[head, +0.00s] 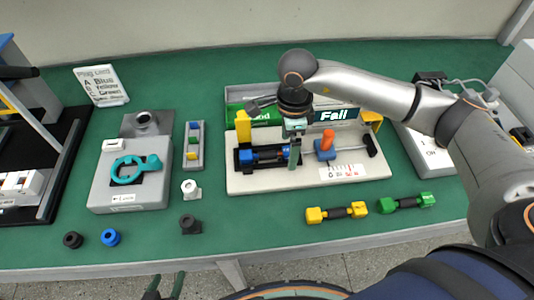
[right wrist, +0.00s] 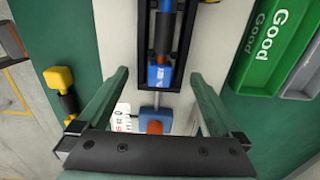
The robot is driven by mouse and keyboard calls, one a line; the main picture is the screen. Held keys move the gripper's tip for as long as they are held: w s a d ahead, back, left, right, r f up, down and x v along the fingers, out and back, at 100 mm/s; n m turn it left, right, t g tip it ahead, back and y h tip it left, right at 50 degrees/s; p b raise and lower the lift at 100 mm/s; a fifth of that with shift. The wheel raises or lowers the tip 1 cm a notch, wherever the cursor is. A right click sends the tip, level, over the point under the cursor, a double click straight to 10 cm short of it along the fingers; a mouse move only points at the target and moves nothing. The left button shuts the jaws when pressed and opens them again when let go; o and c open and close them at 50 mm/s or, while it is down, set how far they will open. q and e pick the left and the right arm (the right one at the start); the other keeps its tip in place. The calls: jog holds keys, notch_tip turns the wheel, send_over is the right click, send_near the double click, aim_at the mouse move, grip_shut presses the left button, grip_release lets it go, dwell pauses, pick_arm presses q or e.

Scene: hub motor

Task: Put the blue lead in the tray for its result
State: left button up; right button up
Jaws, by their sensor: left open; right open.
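The blue lead (head: 247,156), with blue ends and a dark middle, lies in a black cradle on the pale test fixture (head: 240,183). It also shows in the right wrist view (right wrist: 157,76). My right gripper (head: 294,152) is open above the cradle's right part, its fingers on either side of the lead's near end in the wrist view. I cannot tell whether they touch it. My left gripper (head: 164,288) is open at the bottom edge, away from everything.
An orange-handled blue slider (head: 325,150) sits right of the cradle. A yellow lead (head: 336,213) and a green lead (head: 407,202) lie in front. A grey machine (head: 130,190) with a teal ring stands left. Small loose plugs (head: 111,237) lie at front left.

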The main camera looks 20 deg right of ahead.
jog(key=shift+f+b, duration=0.45)
jog(key=shift+f, duration=0.05)
dwell(0.5)
dwell(0.8)
grip_shut()
dwell(0.9)
dwell(0.3)
jog(key=shift+r, duration=0.2)
jog(key=shift+w+r+p, duration=0.15)
jog(key=shift+r+p, duration=0.15)
jog(key=shift+r, duration=0.2)
jog(key=shift+w+r+p, duration=0.15)
jog(key=shift+r+p, duration=0.1)
jog(key=shift+r, duration=0.25)
jog(key=shift+s+r+p, duration=0.3)
jog(key=shift+s+r, duration=0.1)
jog(key=shift+r, duration=0.3)
jog(key=shift+w+r, duration=0.1)
jog(key=shift+w, duration=0.05)
